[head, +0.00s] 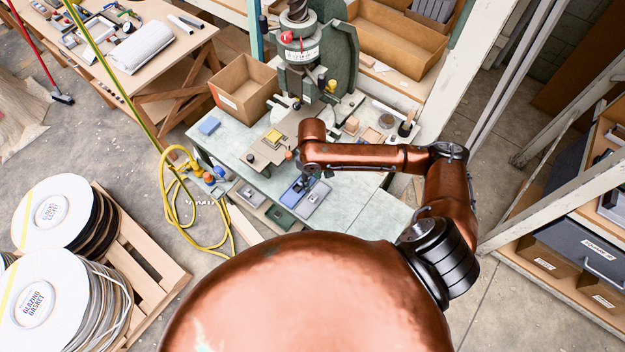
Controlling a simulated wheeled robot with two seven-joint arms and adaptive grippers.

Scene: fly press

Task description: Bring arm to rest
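My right arm (370,157) comes in from the right, coppery, and bends over the front of the pale green workbench (232,138). My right gripper (303,185) is small and dark below the wrist, pointing down over the blue and grey trays (313,198) at the bench front. I cannot tell whether it touches them or whether its fingers are open or shut. The dark green fly press (335,55) stands at the back of the bench, behind my wrist. My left arm and gripper are not in view.
A cardboard box (243,88) stands on the bench's left. A yellow hose (172,190) lies on the floor at the bench's left side. A wooden shelf rack (600,235) is at right.

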